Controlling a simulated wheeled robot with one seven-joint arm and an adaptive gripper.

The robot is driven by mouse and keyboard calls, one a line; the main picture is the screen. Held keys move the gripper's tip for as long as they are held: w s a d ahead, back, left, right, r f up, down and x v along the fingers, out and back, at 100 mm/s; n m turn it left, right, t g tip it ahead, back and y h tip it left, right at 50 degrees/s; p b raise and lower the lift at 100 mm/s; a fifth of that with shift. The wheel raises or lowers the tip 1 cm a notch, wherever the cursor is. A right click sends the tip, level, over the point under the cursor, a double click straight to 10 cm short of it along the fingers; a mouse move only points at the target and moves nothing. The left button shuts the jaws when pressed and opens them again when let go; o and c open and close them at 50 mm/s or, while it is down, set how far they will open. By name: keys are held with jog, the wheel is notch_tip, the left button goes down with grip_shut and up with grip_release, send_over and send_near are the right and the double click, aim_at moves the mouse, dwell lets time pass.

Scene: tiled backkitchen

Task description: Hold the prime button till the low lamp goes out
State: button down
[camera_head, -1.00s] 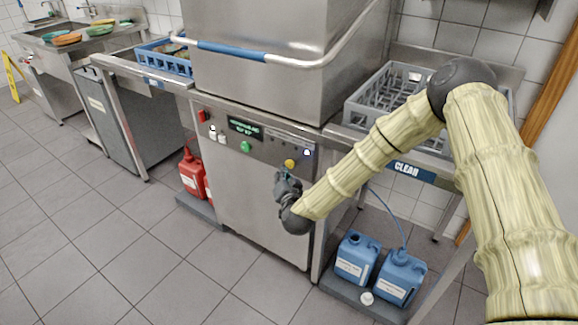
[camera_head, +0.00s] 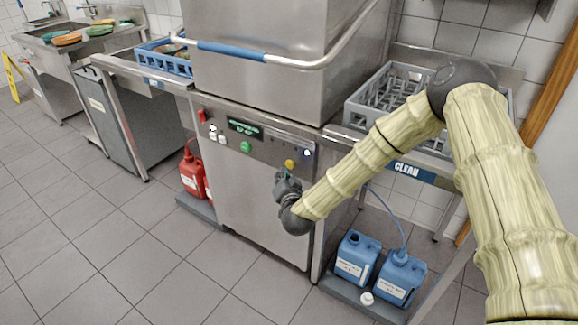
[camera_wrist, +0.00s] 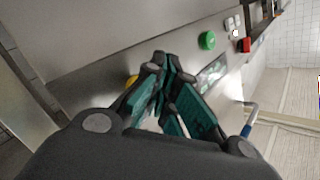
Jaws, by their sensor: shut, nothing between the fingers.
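The dishwasher's control panel (camera_head: 262,146) faces me. It carries a yellow button (camera_head: 289,164) near its right end, and a small bright bluish-white lamp or button (camera_head: 307,153) right of and above that. I cannot read which control is labelled prime or which lamp is low. My gripper (camera_head: 286,178) is shut and empty, its tips just below the yellow button. In the wrist view my gripper (camera_wrist: 166,70) has its fingers together, and the yellow button (camera_wrist: 132,81) shows partly hidden behind a finger. I cannot tell whether the fingertips touch the button or the panel.
A green button (camera_head: 245,147), a lit display (camera_head: 245,128) and a red switch (camera_head: 202,116) lie left along the panel. A bar handle (camera_head: 262,56) crosses the hood above.

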jog(key=shift+w+d, duration=0.5)
jog(key=shift+w, duration=0.2)
dwell(2.0)
dwell(1.8)
jog(key=shift+s+a, duration=0.5)
jog(key=shift+s, duration=0.2)
jog(key=shift+s+a, duration=0.1)
jog(key=shift+s, duration=0.05)
jog(key=s+a, duration=0.1)
jog(key=s, duration=0.1)
jog(key=s+a, duration=0.1)
jog(key=shift+s+a, duration=0.35)
jog(key=shift+s, duration=0.05)
dwell(0.4)
